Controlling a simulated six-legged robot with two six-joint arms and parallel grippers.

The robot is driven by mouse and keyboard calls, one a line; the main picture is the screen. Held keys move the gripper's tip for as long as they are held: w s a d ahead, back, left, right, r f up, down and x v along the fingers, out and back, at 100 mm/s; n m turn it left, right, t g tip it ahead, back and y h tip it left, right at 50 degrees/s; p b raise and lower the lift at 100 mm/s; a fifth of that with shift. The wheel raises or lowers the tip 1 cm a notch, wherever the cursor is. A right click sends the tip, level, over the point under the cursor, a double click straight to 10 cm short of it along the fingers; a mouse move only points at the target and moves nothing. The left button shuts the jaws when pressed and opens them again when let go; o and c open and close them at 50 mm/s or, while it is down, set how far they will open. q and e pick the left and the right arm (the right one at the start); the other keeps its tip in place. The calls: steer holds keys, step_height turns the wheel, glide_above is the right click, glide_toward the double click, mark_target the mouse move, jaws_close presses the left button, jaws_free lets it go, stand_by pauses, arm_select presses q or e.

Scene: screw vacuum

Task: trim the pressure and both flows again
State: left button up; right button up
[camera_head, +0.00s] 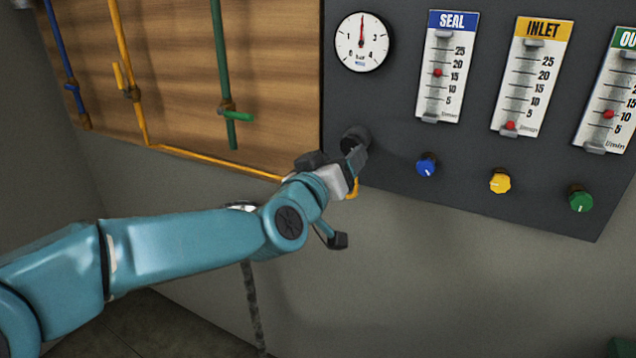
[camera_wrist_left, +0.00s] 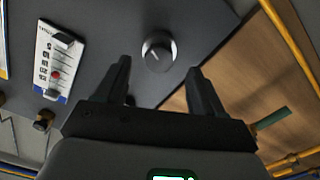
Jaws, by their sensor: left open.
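The dark panel (camera_head: 450,190) carries a round pressure gauge (camera_head: 362,42), its red needle pointing nearly straight up. Below it is a black knob (camera_head: 352,138), partly hidden by my left gripper (camera_head: 352,172). In the left wrist view the knob (camera_wrist_left: 158,52) lies just beyond and between the spread fingers of my open left gripper (camera_wrist_left: 160,75), apart from them. The SEAL meter (camera_head: 447,65) has its red float near 15, the INLET meter (camera_head: 532,75) near the bottom. The green-headed meter (camera_head: 610,90) is cut off at right. Blue (camera_head: 426,164), yellow (camera_head: 500,181) and green (camera_head: 581,199) knobs sit below.
A wooden board (camera_head: 180,80) left of the panel carries blue (camera_head: 62,50), yellow (camera_head: 124,50) and green (camera_head: 219,50) pipes with valve handles. A yellow pipe (camera_head: 220,163) runs along its lower edge, behind my left arm. The wall below the panel is bare.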

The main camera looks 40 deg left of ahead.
arm_select(q)
steer(key=p+v, duration=0.1)
steer(key=v, duration=0.9)
steer(key=shift+w+d, duration=0.1)
